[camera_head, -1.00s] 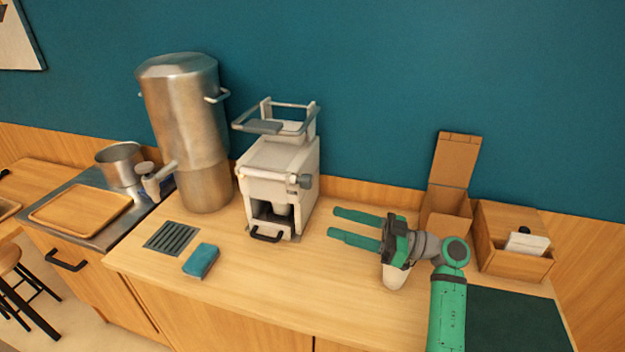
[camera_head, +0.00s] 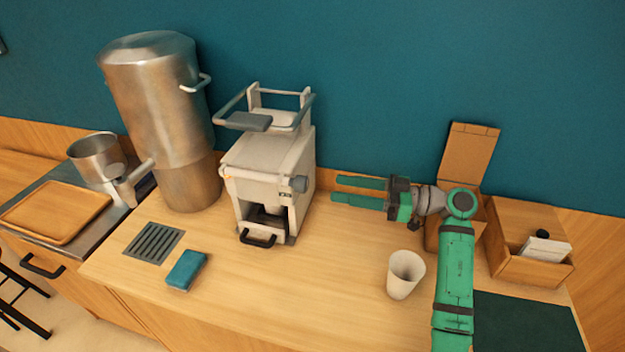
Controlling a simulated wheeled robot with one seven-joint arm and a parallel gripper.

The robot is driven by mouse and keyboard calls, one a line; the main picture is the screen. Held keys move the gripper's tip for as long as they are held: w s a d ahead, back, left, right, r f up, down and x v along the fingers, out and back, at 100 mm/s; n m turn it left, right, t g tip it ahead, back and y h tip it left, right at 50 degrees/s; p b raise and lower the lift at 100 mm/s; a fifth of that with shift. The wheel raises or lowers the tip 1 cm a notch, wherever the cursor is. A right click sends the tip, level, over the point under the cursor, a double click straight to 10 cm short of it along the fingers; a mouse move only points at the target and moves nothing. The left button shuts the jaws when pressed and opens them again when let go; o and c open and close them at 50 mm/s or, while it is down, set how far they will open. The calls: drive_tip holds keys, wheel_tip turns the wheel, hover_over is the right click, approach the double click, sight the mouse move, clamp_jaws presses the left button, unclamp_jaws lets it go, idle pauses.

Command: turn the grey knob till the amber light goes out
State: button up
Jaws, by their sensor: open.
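The grey knob (camera_head: 299,184) sticks out from the right side of the front of a white machine (camera_head: 268,165) on the counter. A faint orange spot (camera_head: 229,178) shows at the left of the machine's front; it is too small to tell whether it is a lit amber light. My gripper (camera_head: 334,191) is right of the machine, its two green fingers pointing left toward the knob's side. The fingers are apart, with nothing between them, and they do not touch the knob.
A white cup (camera_head: 405,274) stands on the counter below my gripper. A blue sponge (camera_head: 187,270) and a drain grate (camera_head: 154,243) lie at left. A large metal urn (camera_head: 165,115) stands left of the machine. An open cardboard box (camera_head: 468,160) and a wooden box (camera_head: 530,245) are at right.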

sight(307, 184)
drive_tip(key=x, duration=0.4)
drive_tip(key=s+x, duration=0.1)
drive_tip(key=x, duration=0.2)
drive_tip(key=shift+a, duration=0.25)
drive_tip(key=shift+w+a, duration=0.4)
drive_tip(key=shift+a, duration=0.25)
drive_tip(key=c, duration=1)
drive_tip(key=shift+c, duration=0.2)
drive_tip(key=shift+n, duration=0.3)
